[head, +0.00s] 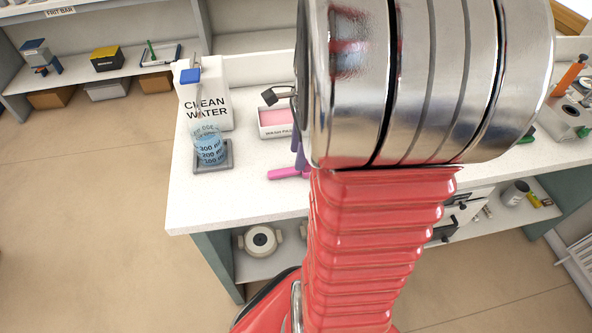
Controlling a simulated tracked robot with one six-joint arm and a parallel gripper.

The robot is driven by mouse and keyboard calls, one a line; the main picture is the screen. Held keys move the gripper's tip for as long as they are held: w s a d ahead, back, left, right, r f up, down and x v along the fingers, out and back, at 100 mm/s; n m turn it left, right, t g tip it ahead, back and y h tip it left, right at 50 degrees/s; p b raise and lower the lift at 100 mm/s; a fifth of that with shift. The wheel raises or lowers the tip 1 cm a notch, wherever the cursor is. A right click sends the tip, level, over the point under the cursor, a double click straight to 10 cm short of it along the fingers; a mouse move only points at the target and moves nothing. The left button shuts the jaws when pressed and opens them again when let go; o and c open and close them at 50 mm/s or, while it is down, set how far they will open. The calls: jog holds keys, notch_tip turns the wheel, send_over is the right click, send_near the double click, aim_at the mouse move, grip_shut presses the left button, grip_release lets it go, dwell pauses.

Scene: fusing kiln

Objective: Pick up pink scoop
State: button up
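A bright pink piece (287,173), which looks like the handle of the pink scoop, lies on the white bench beside my arm. Its right end runs behind the arm, so I cannot see the whole scoop. A white box (275,133) with pink contents stands just behind it. My red and silver arm fills the middle of the head view and hides most of my gripper. A dark jointed part (272,96) shows at the arm's left, above the box. It may be a finger of my gripper, but its opening is hidden.
A purple item (298,150) shows partly beside the arm. A measuring beaker (208,146) with blue liquid stands on a grey base, in front of the CLEAN WATER container (207,103). The bench's front left corner (200,213) is clear.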

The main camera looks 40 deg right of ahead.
aim_at(287, 171)
jog(key=f, duration=0.5)
jog(key=shift+w+a, duration=0.1)
jog(key=shift+a, duration=0.15)
grip_shut()
dwell(0.5)
